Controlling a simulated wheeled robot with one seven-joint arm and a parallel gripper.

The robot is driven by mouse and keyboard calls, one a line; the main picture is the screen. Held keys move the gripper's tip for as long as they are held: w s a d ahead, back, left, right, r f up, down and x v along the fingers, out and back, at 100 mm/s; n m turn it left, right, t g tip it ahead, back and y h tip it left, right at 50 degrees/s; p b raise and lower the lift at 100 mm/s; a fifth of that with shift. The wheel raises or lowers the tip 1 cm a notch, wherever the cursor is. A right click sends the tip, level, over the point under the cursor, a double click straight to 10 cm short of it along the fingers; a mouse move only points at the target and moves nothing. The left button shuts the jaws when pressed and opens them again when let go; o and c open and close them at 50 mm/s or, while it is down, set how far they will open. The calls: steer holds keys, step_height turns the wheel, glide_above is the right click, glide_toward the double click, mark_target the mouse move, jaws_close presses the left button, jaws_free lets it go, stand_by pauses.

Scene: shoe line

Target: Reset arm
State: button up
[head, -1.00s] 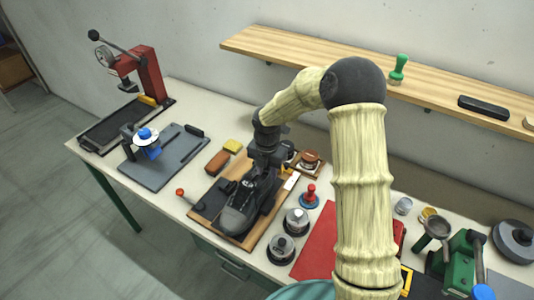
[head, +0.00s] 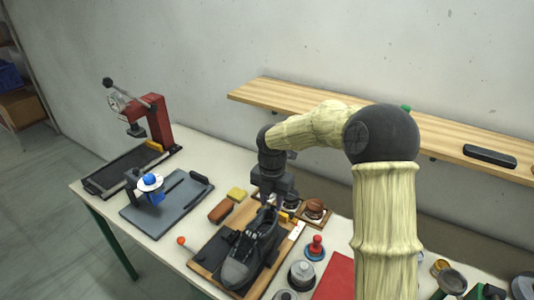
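My arm, in a pale ribbed sleeve, comes up at the right of the head view and bends over to the left. My gripper (head: 275,200) points down just above the back of a dark lace-up shoe (head: 250,252). The shoe lies on a wooden board (head: 207,257) on the workbench, toe toward the front. The fingertips are small and dark against the shoe, so I cannot tell whether they are open or touching it.
A red press (head: 155,118) and a grey plate (head: 178,205) with a blue-topped tool stand at the left. Brushes, a sponge (head: 237,194) and round tins (head: 301,275) surround the board. A wooden shelf (head: 300,103) runs along the wall behind my arm.

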steer(key=s+d+m+t, duration=0.1)
steer(key=s+d+m, duration=0.3)
steer(key=s+m, duration=0.3)
steer(key=s+d+m, duration=0.3)
steer(key=s+m, duration=0.3)
steer(key=m, duration=0.7)
steer(key=s+d+r+m+t, duration=0.1)
steer(key=s+d+m, duration=0.3)
steer(key=s+m, duration=0.3)
steer(key=m, duration=0.2)
steer(key=shift+s+d+m+t, duration=0.3)
steer(key=shift+m, duration=0.1)
